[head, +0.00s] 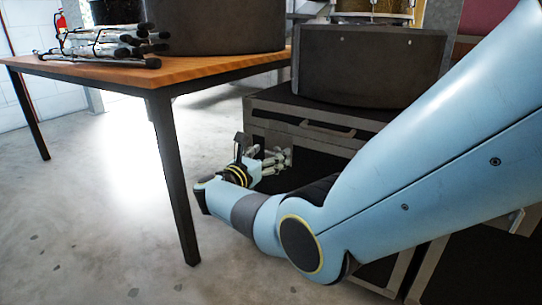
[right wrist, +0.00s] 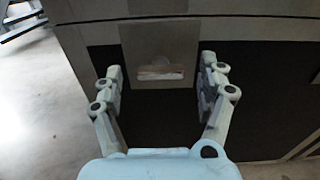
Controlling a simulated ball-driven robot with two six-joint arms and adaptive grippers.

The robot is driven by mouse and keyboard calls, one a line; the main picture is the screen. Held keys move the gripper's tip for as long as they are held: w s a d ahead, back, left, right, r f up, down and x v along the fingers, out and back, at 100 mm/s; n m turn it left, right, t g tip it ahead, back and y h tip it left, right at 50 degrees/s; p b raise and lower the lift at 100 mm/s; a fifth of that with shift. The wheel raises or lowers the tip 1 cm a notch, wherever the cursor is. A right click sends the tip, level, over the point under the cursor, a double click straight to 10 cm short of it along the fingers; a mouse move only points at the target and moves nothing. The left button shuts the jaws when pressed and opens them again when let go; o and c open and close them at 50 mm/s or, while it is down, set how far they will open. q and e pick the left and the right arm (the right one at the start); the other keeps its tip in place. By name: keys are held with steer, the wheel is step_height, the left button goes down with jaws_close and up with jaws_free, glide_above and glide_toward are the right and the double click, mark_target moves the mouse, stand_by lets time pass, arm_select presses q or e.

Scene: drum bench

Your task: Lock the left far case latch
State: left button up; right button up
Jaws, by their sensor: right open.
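A dark flight case (head: 285,112) with metal edging stands on the floor in the middle of the head view. In the right wrist view the case front (right wrist: 255,85) shows a square metal latch plate (right wrist: 160,47) with a pale latch piece (right wrist: 160,72) in it. My right gripper (head: 277,160) is at the case's left front part. In the right wrist view my right gripper (right wrist: 161,68) is open, one finger on each side of the latch piece, with nothing held. Whether the fingers touch the case cannot be told. The latch is hard to make out in the head view. My left gripper is out of view.
A wooden table (head: 190,70) with black legs stands at left, with folded stands (head: 110,42) and a dark drum case (head: 215,25) on it. One table leg (head: 172,180) stands close to my right forearm. A dark case (head: 368,65) sits on the flight case. Bare floor (head: 90,220) lies at left.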

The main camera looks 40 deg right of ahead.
steer(key=shift+w+d, duration=0.25)
steer(key=shift+d, duration=0.45)
steer(key=c, duration=1.2)
